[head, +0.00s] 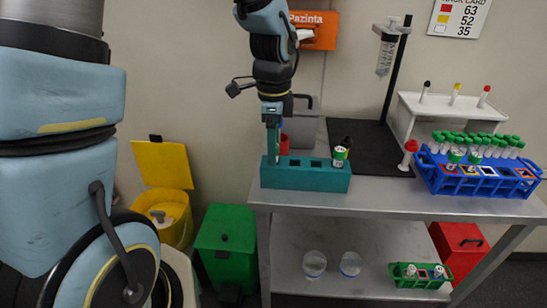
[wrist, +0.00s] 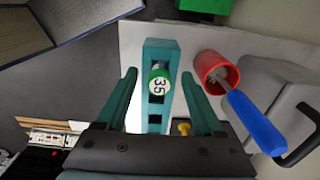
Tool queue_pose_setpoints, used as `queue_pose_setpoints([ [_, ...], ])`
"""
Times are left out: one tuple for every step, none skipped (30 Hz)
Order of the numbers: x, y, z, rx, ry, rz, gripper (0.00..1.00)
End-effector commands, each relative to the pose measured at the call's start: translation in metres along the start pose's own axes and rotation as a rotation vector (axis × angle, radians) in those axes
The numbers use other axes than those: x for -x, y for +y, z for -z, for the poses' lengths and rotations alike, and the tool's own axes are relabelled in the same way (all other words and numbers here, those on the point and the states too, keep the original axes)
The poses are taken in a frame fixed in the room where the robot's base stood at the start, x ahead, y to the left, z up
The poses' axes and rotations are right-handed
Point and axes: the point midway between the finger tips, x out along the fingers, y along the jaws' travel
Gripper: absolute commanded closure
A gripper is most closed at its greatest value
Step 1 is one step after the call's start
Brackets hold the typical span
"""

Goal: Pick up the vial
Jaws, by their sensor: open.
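A vial (head: 339,157) with a green-rimmed top stands upright at the right end of a teal rack (head: 305,180) on the metal table. In the wrist view the vial (wrist: 159,82) shows its top marked 35, and the rack (wrist: 160,50) runs away from me. My gripper (head: 273,157) points down at the rack's left end, apart from the vial. In the wrist view my gripper (wrist: 159,74) has its two fingers spread, with the vial appearing between them. Nothing is held.
A blue rack (head: 480,187) with several green-capped tubes stands at the right. A white stand (head: 450,108) with three capped tubes is behind it. A red cup (wrist: 207,66) holding a blue-handled tool (wrist: 255,122) stands beside the teal rack. A small green rack (head: 420,282) sits on the lower shelf.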

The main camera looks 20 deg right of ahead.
Motion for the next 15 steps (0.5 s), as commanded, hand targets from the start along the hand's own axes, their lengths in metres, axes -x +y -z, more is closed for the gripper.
queue_pose_setpoints([
  [-0.0028,0.0002,0.0003,-0.001,0.000,0.000,0.31],
  [-0.0041,0.0002,0.0003,-0.001,0.000,0.000,0.31],
  [-0.0051,0.0001,0.0003,0.000,0.000,0.000,0.31],
  [-0.0054,0.0000,0.0003,0.000,0.000,0.001,0.31],
  [-0.0055,0.0000,0.0003,0.000,0.000,0.001,0.31],
  [-0.0055,-0.0001,0.0003,0.000,0.000,0.001,0.31],
  [-0.0054,-0.0001,0.0002,0.000,0.000,0.001,0.31],
  [-0.0054,-0.0001,0.0002,0.000,0.000,0.001,0.31],
  [-0.0054,-0.0001,0.0002,0.000,0.000,0.001,0.33],
  [-0.0053,-0.0002,0.0002,0.000,0.000,0.001,0.36],
  [-0.0053,-0.0002,0.0002,0.000,0.000,0.001,0.40],
  [-0.0052,-0.0002,0.0002,0.000,0.000,0.001,0.44],
  [-0.0052,-0.0002,0.0001,0.000,0.000,0.001,0.48],
  [-0.0052,-0.0002,0.0001,0.000,0.000,0.001,0.51],
  [-0.0051,-0.0002,0.0001,0.000,0.000,0.001,0.55],
])
